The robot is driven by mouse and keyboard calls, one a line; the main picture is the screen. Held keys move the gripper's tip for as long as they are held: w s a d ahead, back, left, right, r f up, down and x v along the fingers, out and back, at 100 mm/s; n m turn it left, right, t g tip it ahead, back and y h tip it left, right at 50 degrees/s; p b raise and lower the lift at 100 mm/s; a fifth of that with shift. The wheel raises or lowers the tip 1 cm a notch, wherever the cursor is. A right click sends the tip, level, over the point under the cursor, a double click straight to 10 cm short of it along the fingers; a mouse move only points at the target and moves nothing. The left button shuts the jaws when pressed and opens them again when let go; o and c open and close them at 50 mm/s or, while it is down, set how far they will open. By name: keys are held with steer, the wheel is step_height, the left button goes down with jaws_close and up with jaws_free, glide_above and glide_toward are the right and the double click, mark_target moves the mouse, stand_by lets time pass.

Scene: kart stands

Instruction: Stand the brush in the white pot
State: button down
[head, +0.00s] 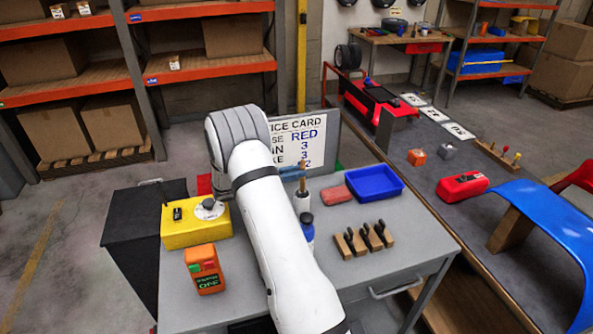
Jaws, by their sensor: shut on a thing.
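The brush (303,183) is upright, its brown handle showing just right of my arm. The white pot (301,203) stands on the grey table directly below it in the picture. The brush's lower end meets the pot's rim in this view; I cannot tell whether it is inside or just above or behind. My gripper (293,173) is mostly hidden behind my white arm; only a small bluish part shows at the brush's handle. It is shut on the brush.
A blue-labelled bottle (307,228) stands close in front of the pot. A yellow box (190,233) and orange device (204,270) are left. A sign board (325,140) stands behind.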

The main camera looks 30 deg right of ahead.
steer(key=c, duration=1.3)
jaws_free()
steer(key=shift+c, duration=0.2)
steer(key=shift+a, duration=0.15)
steer(key=b+v, duration=0.2)
steer(key=v, duration=0.5)
steer(key=shift+a, duration=0.25)
steer(key=shift+w, duration=0.1)
